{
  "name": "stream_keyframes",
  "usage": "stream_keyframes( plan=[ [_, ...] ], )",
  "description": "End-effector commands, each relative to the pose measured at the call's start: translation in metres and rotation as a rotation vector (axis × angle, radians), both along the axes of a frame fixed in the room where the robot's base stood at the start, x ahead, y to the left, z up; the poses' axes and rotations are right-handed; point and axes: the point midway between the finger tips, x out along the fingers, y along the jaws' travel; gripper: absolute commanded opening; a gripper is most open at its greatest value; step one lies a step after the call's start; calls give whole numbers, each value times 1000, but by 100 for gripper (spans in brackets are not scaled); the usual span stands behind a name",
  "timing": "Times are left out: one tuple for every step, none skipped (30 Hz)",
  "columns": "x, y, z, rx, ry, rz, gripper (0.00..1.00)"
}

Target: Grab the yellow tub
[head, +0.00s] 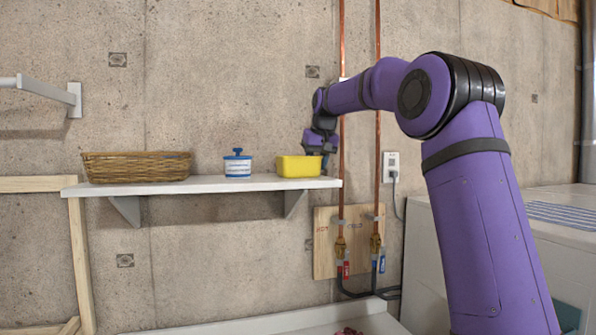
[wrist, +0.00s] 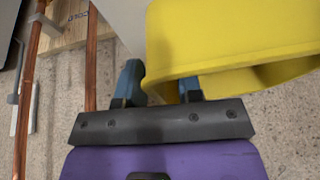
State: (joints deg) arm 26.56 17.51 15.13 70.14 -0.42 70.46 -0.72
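The yellow tub (head: 299,166) stands on the right end of the white wall shelf in the head view. My gripper (head: 322,152) is at the tub's right end, at about rim height. In the wrist view the tub (wrist: 225,35) fills the upper right. My gripper (wrist: 160,85) has its two blue fingers apart, with a corner of the tub's wall between them. The left finger is outside the wall, and the right finger's tip is partly hidden by the tub. I cannot tell whether either finger touches it.
The white shelf (head: 218,186) also holds a wicker basket (head: 136,167) at the left and a blue-lidded white jar (head: 237,164) left of the tub. Copper pipes (head: 342,120) run up the concrete wall close by my gripper. A white appliance (head: 425,260) stands at the right.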

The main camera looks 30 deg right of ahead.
Motion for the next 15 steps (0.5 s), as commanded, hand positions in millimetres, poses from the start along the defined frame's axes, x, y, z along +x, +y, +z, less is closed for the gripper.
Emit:
stream_keyframes(
  plan=[
    [0, 0, 0, 0, 0, 0, 33],
    [0, 0, 0, 0, 0, 0, 28],
    [0, 0, 0, 0, 0, 0, 19],
    [0, 0, 0, 0, 0, 0, 12],
    [0, 0, 0, 0, 0, 0, 5],
    [0, 0, 0, 0, 0, 0, 0],
    [0, 0, 0, 0, 0, 0, 0],
    [0, 0, 0, 0, 0, 0, 0],
    [0, 0, 0, 0, 0, 0, 0],
    [0, 0, 0, 0, 0, 0, 0],
    [0, 0, 0, 0, 0, 0, 0],
    [0, 0, 1, 0, 0, 0, 0],
    [0, 0, 1, 0, 0, 0, 0],
    [0, 0, 1, 0, 0, 0, 0],
    [0, 0, 1, 0, 0, 0, 0]
  ],
)
